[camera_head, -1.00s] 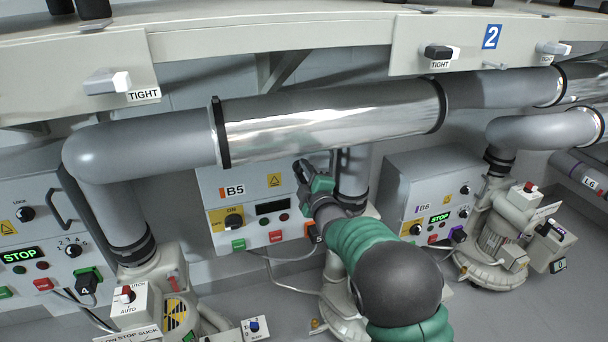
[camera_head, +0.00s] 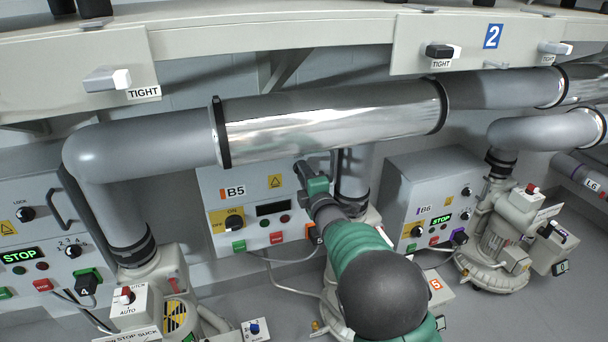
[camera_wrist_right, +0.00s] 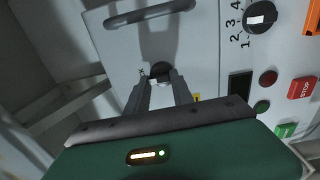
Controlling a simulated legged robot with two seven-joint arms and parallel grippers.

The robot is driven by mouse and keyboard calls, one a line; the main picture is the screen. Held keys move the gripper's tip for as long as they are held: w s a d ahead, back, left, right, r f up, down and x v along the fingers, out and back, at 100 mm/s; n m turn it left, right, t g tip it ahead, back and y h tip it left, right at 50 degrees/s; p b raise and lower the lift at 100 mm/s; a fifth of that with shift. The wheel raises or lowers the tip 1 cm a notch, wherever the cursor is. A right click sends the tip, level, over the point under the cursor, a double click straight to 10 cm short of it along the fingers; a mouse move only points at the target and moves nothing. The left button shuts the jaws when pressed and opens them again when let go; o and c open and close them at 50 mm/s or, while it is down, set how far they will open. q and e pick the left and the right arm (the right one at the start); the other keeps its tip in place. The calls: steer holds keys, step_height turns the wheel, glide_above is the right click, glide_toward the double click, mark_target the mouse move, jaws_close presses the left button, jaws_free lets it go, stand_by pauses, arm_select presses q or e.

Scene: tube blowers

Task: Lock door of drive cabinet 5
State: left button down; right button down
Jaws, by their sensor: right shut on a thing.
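Drive cabinet B5 (camera_head: 217,206) stands below the big pipe in the head view, with a grey door and a B5 label. My right gripper (camera_head: 303,170) is at the right part of its front and hides the lock there. In the right wrist view my right gripper (camera_wrist_right: 160,82) has both fingers on a dark round lock knob (camera_wrist_right: 160,69), shut on it. The knob is mostly hidden between the fingertips, so its setting cannot be read. The door handle (camera_wrist_right: 150,14) is above it in that view. My left gripper is not in view.
B5 also carries a yellow ON/OFF switch (camera_head: 234,221) and a dark display (camera_head: 271,208). A numbered selector (camera_wrist_right: 261,16) and a red STOP button (camera_wrist_right: 302,88) are near my gripper. Cabinet B6 (camera_head: 398,192) stands to the right; the shiny pipe (camera_head: 330,118) runs above.

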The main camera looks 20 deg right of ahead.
steer(key=shift+a+f, duration=0.2)
steer(key=shift+f, duration=0.05)
steer(key=c, duration=1.1)
jaws_free()
steer(key=shift+r, duration=0.15)
steer(key=s+p, duration=0.4)
steer(key=s, duration=1.2)
steer(key=shift+s+d, duration=0.3)
steer(key=shift+s, duration=0.1)
